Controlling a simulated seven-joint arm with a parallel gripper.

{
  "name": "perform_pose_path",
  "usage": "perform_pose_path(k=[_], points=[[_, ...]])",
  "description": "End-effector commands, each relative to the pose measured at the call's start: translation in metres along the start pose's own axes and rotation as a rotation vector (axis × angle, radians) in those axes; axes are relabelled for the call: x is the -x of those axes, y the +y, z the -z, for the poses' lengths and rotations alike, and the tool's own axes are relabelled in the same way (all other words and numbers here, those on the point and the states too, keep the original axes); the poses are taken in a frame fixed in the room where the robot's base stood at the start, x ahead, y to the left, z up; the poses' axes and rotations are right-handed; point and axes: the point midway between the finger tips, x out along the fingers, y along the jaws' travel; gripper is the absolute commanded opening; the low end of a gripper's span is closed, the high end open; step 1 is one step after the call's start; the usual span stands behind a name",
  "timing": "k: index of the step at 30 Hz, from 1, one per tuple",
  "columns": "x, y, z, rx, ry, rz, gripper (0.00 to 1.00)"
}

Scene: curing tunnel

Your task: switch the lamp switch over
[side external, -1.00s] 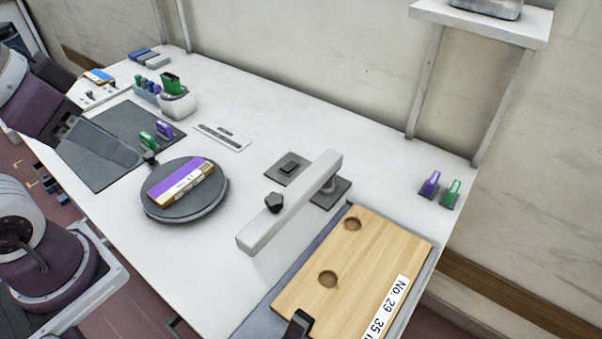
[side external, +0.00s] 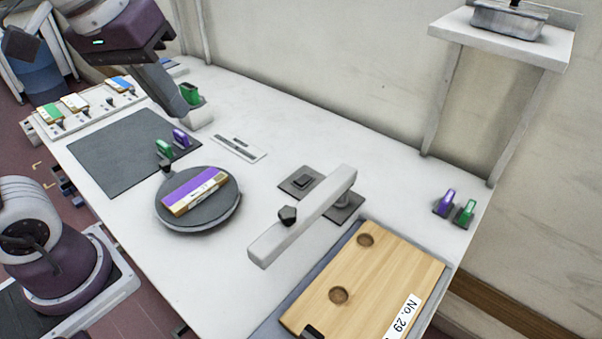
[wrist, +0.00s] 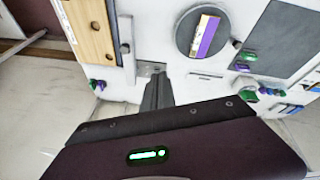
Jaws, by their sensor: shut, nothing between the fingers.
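A small dark plate with a raised black block (side external: 301,181) lies flat on the table beside the white bar (side external: 305,218); it looks like a switch, but I cannot tell which way it is set. The bar stands on a post over a dark base and carries a black knob (side external: 288,214). In the wrist view my gripper's fingers (wrist: 155,78) point towards the bar's end and partly hide that area.
A round dark turntable (side external: 226,214) holds a purple-striped block (side external: 195,191). A wooden board (side external: 400,262) lies at the front right. Green and purple clips (side external: 445,203) stand at the right edge. A shelf (side external: 535,50) rises behind. A dark mat (side external: 112,155) lies left.

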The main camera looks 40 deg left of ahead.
Motion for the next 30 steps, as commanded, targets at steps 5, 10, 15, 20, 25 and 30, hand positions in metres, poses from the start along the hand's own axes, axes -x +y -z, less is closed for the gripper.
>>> perform_pose_path(k=[5,10,15,20,25,30], points=[[-0.034,0.030,0.084,0.364,-0.133,0.066,0.00],[-0.100,0.052,0.146,0.707,-0.223,0.182,0.00],[-0.181,0.066,0.178,0.991,-0.266,0.319,0.00],[-0.231,0.070,0.183,1.147,-0.272,0.408,0.00],[-0.247,0.070,0.183,1.198,-0.270,0.438,0.00],[-0.247,0.070,0.183,1.199,-0.270,0.438,0.00]])
